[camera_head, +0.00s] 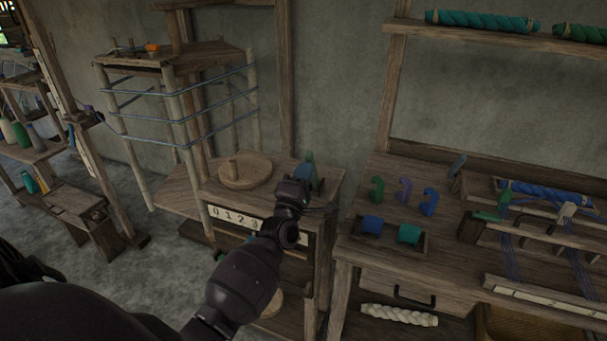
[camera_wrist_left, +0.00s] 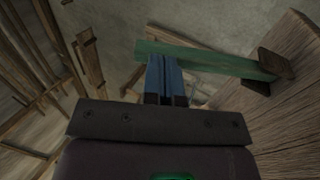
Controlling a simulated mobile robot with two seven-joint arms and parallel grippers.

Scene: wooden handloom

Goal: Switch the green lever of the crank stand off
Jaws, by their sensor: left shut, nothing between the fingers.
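The crank stand (camera_head: 330,180) is a wooden stand with a numbered white strip on its front. The green lever (camera_head: 309,157) shows only as a small piece at the stand's back right in the head view, the rest hidden by my arm and gripper. In the left wrist view the green lever (camera_wrist_left: 210,60) is a long bar running to a dark wooden block at right. My left gripper (camera_head: 304,173) is shut and empty at the lever. Its blue fingers (camera_wrist_left: 163,62) overlap the bar's left part; I cannot tell if they touch. My right gripper is not in view.
A round wooden disc (camera_head: 245,170) with a peg lies on the stand's top. A wooden workbench (camera_head: 370,262) with colored hooks, a small tray and a loom stands close on the right. A post frame with blue cords (camera_head: 175,120) stands at left.

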